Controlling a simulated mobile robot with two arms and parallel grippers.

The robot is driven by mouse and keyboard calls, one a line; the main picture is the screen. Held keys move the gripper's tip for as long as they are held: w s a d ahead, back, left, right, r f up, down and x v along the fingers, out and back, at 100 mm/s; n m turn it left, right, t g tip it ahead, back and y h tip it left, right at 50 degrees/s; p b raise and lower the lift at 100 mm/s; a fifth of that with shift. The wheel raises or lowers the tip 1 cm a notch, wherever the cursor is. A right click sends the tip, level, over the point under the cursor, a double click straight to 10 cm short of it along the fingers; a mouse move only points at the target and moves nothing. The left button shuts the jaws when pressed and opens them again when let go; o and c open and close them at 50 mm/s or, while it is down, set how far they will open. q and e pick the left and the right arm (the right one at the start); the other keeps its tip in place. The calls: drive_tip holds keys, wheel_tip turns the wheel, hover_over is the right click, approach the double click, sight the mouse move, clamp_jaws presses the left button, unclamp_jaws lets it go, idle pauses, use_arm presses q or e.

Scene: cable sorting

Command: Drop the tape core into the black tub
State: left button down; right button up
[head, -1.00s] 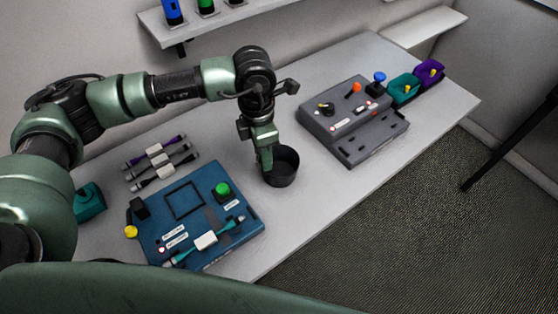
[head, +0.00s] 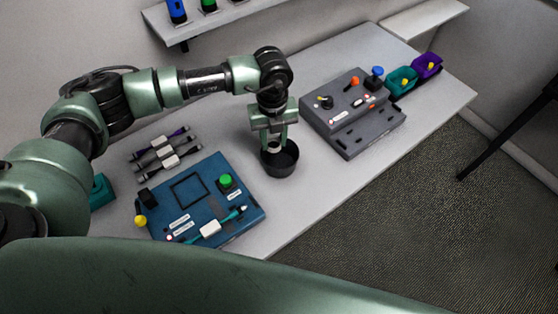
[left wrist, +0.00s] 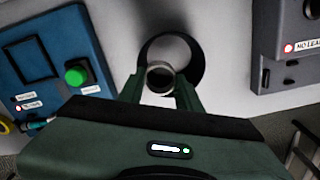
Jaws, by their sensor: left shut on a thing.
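The black tub (head: 281,166) stands on the table between the blue panel and the grey panel. My left gripper (head: 273,146) points down over the tub. In the left wrist view the gripper (left wrist: 160,82) is shut on the tape core (left wrist: 160,77), a small pale ring with a dark hole. My right gripper is not in view.
A blue panel (head: 240,207) with a green button lies left of the tub, and a grey panel (head: 345,137) with knobs lies right. Several cables (head: 160,153) lie at the back left. Teal (head: 400,80) and purple bins (head: 427,65) stand at the far right.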

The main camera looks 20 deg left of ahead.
use_arm(q)
drive_tip(key=shift+f+b, duration=0.85)
drive_tip(key=shift+f, duration=1.05)
drive_tip(key=c, duration=0.9)
unclamp_jaws()
wheel_tip(320, 180, up, 8)
drive_tip(key=b, duration=0.2)
drive_tip(key=shift+b, duration=0.3)
drive_tip(key=shift+f, duration=0.1)
